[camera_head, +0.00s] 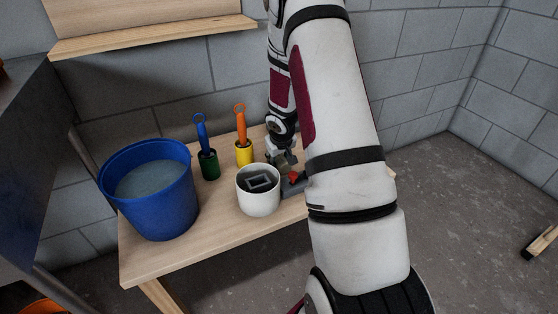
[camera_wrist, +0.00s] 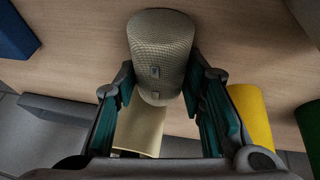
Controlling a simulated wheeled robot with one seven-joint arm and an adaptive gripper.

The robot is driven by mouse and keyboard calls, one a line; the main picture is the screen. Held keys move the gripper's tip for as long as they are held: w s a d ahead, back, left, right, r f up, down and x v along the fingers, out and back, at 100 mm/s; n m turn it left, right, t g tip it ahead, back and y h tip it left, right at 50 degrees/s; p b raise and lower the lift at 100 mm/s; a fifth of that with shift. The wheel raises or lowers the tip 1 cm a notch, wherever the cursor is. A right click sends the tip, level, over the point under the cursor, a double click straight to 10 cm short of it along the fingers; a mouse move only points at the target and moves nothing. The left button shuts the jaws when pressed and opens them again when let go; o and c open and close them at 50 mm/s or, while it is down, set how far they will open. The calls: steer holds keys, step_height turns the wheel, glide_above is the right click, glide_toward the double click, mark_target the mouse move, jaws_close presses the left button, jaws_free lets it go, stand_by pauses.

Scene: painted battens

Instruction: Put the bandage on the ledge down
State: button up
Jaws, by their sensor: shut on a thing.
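The bandage is a beige, woven-textured roll (camera_wrist: 160,48) with small dark clips, at the top middle of the wrist view. My gripper (camera_wrist: 161,78) is shut on it, one finger on each side. In the head view, my gripper (camera_head: 284,157) is low over the right part of the wooden table, behind the white pot, and my arm hides much of that area. I cannot tell whether the bandage touches the wood below it. A wooden ledge (camera_head: 150,38) is fixed to the block wall at the upper left, and its visible top looks bare.
On the wooden table (camera_head: 160,262) stand a blue bucket (camera_head: 170,205), a green holder (camera_head: 209,165) with a blue handle, a yellow holder (camera_head: 244,153) with an orange handle, and a white pot (camera_head: 258,200). A grey thing with a red part (camera_head: 292,181) lies beside the pot.

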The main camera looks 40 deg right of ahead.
steer(key=shift+f, duration=0.1)
steer(key=o, duration=1)
